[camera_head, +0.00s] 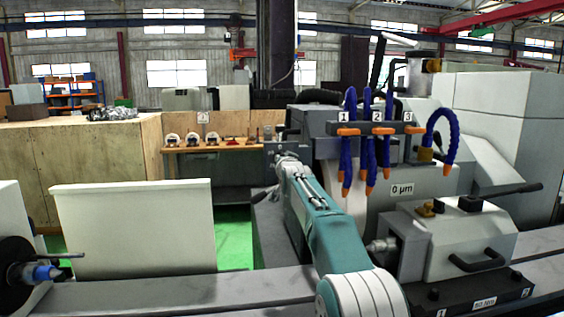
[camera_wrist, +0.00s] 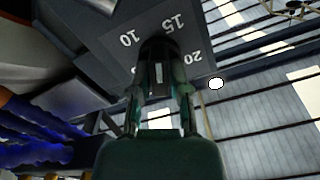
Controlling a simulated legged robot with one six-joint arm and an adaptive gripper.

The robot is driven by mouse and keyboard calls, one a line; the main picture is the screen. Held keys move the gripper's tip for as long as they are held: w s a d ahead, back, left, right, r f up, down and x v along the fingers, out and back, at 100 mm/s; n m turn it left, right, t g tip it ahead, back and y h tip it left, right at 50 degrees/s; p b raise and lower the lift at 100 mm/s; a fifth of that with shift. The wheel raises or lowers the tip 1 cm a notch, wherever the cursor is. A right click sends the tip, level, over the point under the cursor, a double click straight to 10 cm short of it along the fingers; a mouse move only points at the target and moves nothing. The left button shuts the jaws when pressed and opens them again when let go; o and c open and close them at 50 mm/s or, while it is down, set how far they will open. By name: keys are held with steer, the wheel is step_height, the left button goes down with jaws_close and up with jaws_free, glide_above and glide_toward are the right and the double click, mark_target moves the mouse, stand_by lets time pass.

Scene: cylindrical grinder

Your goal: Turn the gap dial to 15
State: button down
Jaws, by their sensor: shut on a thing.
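The gap dial (camera_wrist: 158,52) shows in the wrist view as a dark round knob on a dark grey plate (camera_wrist: 112,60). The plate carries the numbers 10, 15 and 20, and part of another number is covered at the left. My gripper (camera_wrist: 160,88) is shut on the knob, one finger on each side. The 15 stands just beyond the knob, slightly right of it. A small pale mark shows on the knob's near side; I cannot tell which number the dial points to. In the head view my gripper (camera_head: 284,160) is at the machine's left side, and the dial cannot be made out.
Blue coolant hoses (camera_head: 366,140) with orange tips hang right of my arm, under labels 1, 2 and 3. A "0 µm" label (camera_head: 402,189) is on the machine. A headstock with a black handle (camera_head: 478,260) stands at the right. A white panel (camera_head: 135,230) stands at the left.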

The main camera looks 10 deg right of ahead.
steer(key=shift+f+m, duration=0.2)
steer(key=shift+m, duration=1.9)
steer(key=c, duration=0.6)
jaws_free()
steer(key=shift+w, duration=0.15)
steer(key=s, duration=1.2)
steer(key=shift+f, duration=0.1)
